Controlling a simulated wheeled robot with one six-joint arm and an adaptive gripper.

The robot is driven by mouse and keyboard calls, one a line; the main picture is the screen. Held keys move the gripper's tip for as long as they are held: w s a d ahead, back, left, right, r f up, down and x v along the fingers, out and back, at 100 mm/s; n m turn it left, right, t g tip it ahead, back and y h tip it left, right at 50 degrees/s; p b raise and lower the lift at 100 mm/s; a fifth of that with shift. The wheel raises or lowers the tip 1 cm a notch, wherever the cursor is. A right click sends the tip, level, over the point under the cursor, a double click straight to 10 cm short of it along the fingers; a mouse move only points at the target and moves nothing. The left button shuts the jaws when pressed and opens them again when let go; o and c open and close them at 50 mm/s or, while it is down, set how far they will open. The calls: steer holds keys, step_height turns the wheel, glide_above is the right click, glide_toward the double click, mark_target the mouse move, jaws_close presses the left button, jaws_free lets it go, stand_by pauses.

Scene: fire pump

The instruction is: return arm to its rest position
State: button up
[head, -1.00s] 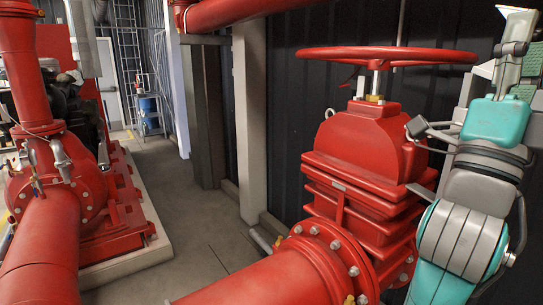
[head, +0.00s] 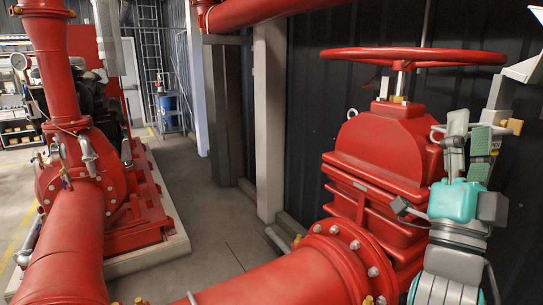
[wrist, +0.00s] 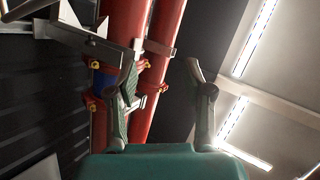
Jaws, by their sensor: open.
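My gripper (head: 472,130) is at the right of the head view, pointing up, its fingers beside the red valve body (head: 385,140) and below the handwheel rim. My arm's grey and teal links rise from the bottom right beneath it. In the wrist view my gripper (wrist: 161,75) shows two fingers spread apart with nothing between them. Behind them are red vertical pipes and the ceiling.
The red handwheel (head: 410,57) sits on top of the valve. A large flanged red pipe (head: 270,280) runs along the bottom. A red pump (head: 85,165) stands at left. Grey floor (head: 215,210) is clear between. The dark corrugated wall (head: 310,100) is behind the valve.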

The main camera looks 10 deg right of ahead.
steer(key=a+f+n+y, duration=0.2)
steer(key=f+n+y, duration=0.2)
steer(key=f, duration=0.5)
steer(key=w+a+f+n+t+y, duration=0.1)
steer(key=a+f+n+y, duration=0.25)
steer(key=f, duration=0.55)
steer(key=a+f+n+y, duration=0.25)
steer(key=f+y, duration=0.25)
steer(key=f, duration=0.3)
steer(key=s+a+f+n+g+y, duration=0.2)
steer(key=s+f, duration=0.2)
steer(key=f, duration=0.4)
steer(key=s+a+f+n+g+y, duration=0.1)
steer(key=s+a+f+n+y, duration=0.1)
steer(key=s+f, duration=0.45)
steer(key=s+a+f+n+g+y, duration=0.1)
steer(key=s+a+f+g, duration=0.1)
steer(key=s+f, duration=0.4)
steer(key=s+a+f+n+g+y, duration=0.1)
steer(key=s+f, duration=0.5)
steer(key=s, duration=0.8)
steer(key=shift+s+a+f+n+g, duration=0.2)
steer(key=shift+s+a+n+g, duration=0.4)
steer(key=shift+g, duration=0.6)
